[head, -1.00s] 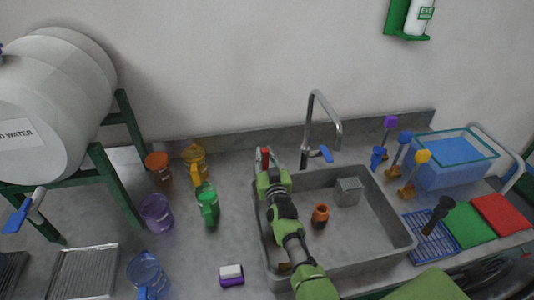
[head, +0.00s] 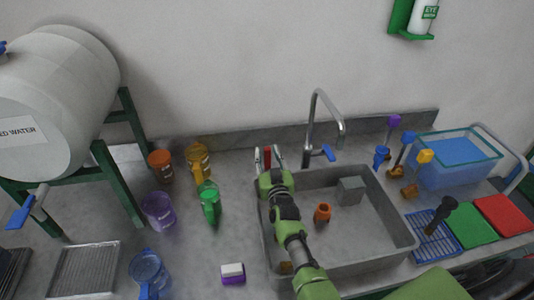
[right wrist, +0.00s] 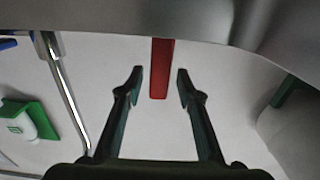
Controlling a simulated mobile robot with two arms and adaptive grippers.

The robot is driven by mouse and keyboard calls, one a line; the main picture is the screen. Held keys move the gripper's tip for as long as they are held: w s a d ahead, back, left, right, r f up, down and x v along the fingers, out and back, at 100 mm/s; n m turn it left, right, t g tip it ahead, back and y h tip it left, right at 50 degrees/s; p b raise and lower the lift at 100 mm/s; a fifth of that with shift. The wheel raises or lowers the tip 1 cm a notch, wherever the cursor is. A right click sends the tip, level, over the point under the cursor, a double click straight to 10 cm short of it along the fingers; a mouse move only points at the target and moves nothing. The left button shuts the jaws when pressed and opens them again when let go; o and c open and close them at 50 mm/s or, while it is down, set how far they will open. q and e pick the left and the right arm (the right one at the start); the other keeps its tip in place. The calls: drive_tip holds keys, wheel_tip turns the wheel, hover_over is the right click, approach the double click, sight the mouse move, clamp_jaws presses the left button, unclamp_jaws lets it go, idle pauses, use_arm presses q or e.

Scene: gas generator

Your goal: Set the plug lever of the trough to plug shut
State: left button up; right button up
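The grey trough (head: 365,235) is set into the bench in the head view. The red plug lever (head: 267,153) stands upright at its back left corner. My right gripper (head: 268,156) is open at the lever, with one finger on each side of it. In the right wrist view the red lever (right wrist: 161,68) hangs between the spread fingertips of my right gripper (right wrist: 160,75), with a gap on both sides. The lever's lower part is hidden behind my gripper in the head view. My left gripper is not in view.
The tap (head: 322,125) with its blue handle stands right of the lever. An orange piece (head: 322,212) and a grey block (head: 350,190) are in the trough. A clear tank (head: 455,160) stands right.

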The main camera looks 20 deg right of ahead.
drive_tip(key=v, duration=0.7)
idle(0.4)
